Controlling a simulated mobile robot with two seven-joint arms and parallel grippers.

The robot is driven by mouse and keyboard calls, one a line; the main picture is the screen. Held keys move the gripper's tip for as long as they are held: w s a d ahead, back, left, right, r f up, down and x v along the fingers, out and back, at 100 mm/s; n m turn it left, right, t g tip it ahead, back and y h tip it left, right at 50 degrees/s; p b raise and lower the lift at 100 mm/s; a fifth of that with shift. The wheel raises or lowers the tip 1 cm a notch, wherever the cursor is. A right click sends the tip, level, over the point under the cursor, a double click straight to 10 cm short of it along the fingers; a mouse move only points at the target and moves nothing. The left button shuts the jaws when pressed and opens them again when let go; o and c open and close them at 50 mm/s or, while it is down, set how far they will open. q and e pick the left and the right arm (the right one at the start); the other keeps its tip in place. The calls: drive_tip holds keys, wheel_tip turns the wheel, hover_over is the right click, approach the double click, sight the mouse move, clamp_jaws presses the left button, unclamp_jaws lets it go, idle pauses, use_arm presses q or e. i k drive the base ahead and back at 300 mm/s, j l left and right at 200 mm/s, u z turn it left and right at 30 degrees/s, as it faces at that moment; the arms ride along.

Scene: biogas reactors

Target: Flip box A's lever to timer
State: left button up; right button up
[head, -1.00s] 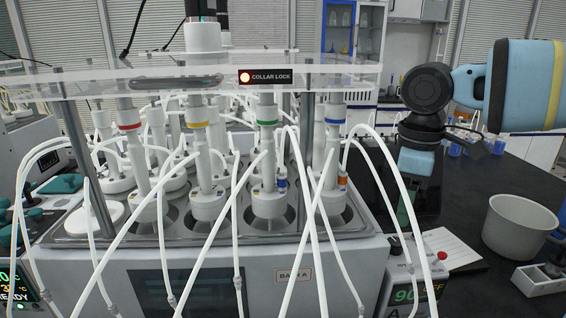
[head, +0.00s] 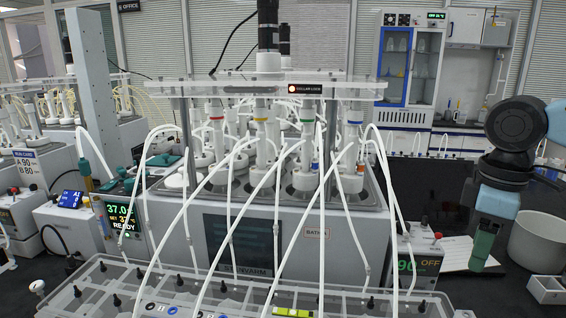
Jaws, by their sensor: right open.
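Box A (head: 415,262) is a small white box at the right front corner of the bath. Its green display reads 90, with OFF in orange beside it. A small red-tipped part (head: 437,237) stands at its top right and a dark one at its top left; I cannot tell how the lever is set. White tubes hang in front of its left side. My right gripper (head: 479,260) points down to the right of box A, apart from it in the picture. It is open, with nothing seen between its fingers. My left gripper is out of view.
The bath (head: 305,262), with tube-fed reactors under a clear collar plate (head: 215,88), fills the middle. A clear rack (head: 105,285) spans the front. A white pot (head: 535,240) and small tray (head: 547,289) stand at the right. A run card (head: 27,170) reads A 90, B 80.

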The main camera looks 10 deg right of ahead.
sight(436, 240)
drive_tip(key=k, duration=0.85)
